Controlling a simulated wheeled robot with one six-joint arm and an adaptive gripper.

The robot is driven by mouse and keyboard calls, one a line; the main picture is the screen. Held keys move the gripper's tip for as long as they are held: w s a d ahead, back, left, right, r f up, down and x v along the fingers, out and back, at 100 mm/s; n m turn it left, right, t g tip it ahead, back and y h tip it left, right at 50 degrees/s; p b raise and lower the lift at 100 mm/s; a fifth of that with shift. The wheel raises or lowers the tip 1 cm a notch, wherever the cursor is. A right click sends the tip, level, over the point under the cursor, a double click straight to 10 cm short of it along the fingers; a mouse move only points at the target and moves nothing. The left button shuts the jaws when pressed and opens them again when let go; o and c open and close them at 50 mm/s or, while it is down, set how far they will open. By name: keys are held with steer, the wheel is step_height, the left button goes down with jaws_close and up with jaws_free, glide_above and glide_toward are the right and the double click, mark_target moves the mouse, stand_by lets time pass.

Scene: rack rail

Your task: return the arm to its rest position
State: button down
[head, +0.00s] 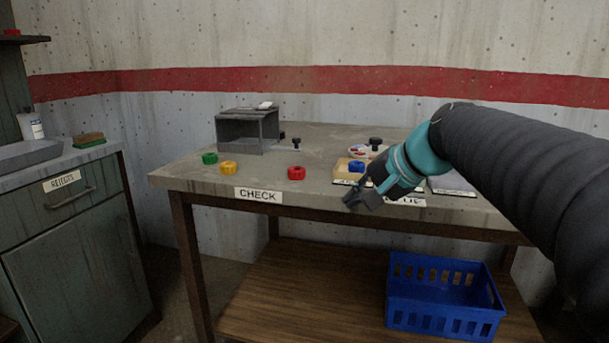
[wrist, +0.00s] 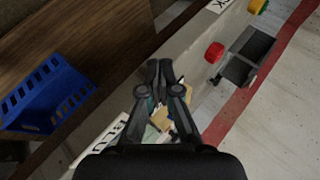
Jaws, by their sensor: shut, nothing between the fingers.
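My gripper (head: 361,198) is at the front edge of the grey table (head: 330,132), over the right half, with its fingers pointing down and left. In the wrist view my gripper (wrist: 166,74) has its fingers together and holds nothing. My dark arm with a teal wrist reaches in from the right. It hides part of the table's right side and part of a label there. A blue knob-like piece (head: 357,166) sits on a tan block (head: 343,168) just behind my gripper.
Green (head: 209,158), yellow (head: 228,168) and red (head: 296,173) pieces stand on the table near the CHECK label (head: 258,195). A grey open box (head: 247,131) stands behind them. A blue basket (head: 444,297) is on the lower shelf. A REJECTS cabinet (head: 75,220) stands left.

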steer(key=s+d+f+n+h, duration=0.3)
steer(key=s+f, duration=0.6)
steer(key=s, duration=0.2)
steer(key=s+d+f+n+g+h, duration=0.1)
steer(key=s+d+f+n+h, duration=0.2)
steer(key=s+f, duration=0.7)
steer(key=shift+s+d+g, duration=0.2)
steer(key=shift+s+g, duration=0.1)
steer(key=shift+s, duration=0.95)
steer(key=c, duration=1.9)
jaws_free()
